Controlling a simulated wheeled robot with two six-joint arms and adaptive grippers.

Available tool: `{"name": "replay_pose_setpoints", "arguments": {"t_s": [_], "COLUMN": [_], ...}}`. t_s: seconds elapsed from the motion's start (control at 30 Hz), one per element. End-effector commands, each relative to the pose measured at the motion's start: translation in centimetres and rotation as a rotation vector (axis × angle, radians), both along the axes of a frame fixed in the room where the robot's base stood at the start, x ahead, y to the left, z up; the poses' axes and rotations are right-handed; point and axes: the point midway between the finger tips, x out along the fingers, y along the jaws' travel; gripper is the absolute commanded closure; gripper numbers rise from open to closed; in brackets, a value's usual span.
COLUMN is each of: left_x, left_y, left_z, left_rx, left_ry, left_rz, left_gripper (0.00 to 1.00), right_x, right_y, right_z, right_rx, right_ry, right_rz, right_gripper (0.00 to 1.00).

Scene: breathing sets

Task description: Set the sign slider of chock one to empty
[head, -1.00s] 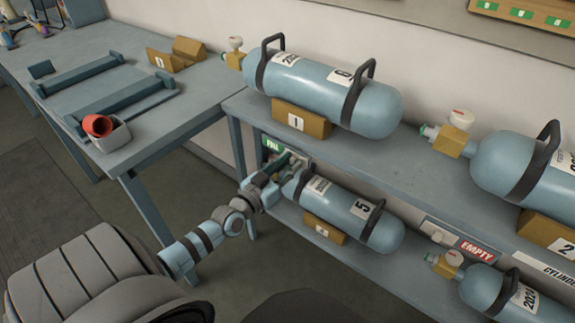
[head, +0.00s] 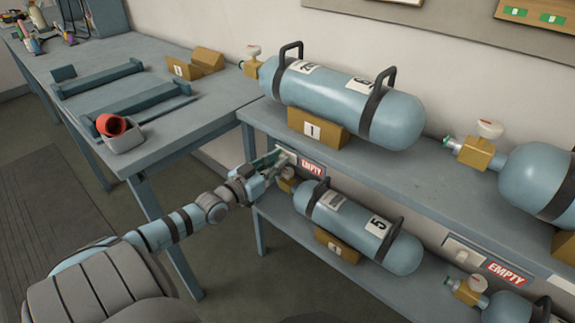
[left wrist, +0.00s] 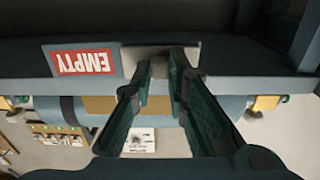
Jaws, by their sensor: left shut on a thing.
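Chock one (head: 333,137) is the yellow block marked 1 on the upper shelf, under a blue cylinder (head: 345,104). On the shelf's front edge below it is its sign, reading EMPTY in white on red (head: 313,168); the sign also shows upside down in the left wrist view (left wrist: 82,62). The pale slider (head: 289,155) sits just left of the red word. My left gripper (head: 275,161) is shut on the slider's small knob (left wrist: 160,67), its fingers on both sides of it. The fingers partly hide the slider. My right gripper is not in view.
Cylinder 5 (head: 350,222) lies on the lower shelf just below and right of my left gripper. Another EMPTY sign (head: 507,273) is on the shelf edge further right.

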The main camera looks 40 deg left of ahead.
Motion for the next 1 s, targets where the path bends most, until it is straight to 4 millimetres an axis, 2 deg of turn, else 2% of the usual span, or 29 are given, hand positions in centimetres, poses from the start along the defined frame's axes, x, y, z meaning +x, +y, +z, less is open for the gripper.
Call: {"name": "replay_pose_setpoints", "arguments": {"t_s": [0.1, 0.23, 0.27, 0.37, 0.63, 0.77, 0.87, 1.0], "left_x": [-0.1, -0.1, -0.1, -0.1, 0.1, -0.5, -1.9, -5.6], "left_y": [0.3, 0.3, 0.3, 0.2, 0.0, 0.0, 0.0, -0.1], "left_z": [0.0, 0.0, 0.0, 0.1, 0.1, 0.0, -0.1, -0.2], "left_rx": [0.0, 0.0, 0.0, 0.001, 0.0, 0.002, 0.003, 0.005], "left_ry": [0.005, 0.004, 0.004, 0.003, 0.003, 0.003, 0.006, 0.013], "left_rz": [0.004, 0.005, 0.005, 0.004, 0.001, -0.003, -0.005, -0.003], "left_gripper": [1.0, 1.0, 0.81, 0.65, 0.65, 0.65, 0.65, 0.65], "right_x": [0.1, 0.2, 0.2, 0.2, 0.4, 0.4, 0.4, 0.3], "right_y": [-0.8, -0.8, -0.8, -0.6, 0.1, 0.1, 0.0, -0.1], "right_z": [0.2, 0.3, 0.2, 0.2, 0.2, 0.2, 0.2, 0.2], "right_rx": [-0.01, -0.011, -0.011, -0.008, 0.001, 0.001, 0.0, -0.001], "right_ry": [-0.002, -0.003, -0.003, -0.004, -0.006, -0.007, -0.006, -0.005], "right_rz": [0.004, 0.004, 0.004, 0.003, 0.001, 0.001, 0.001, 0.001], "right_gripper": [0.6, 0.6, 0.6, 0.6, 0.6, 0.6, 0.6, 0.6]}}
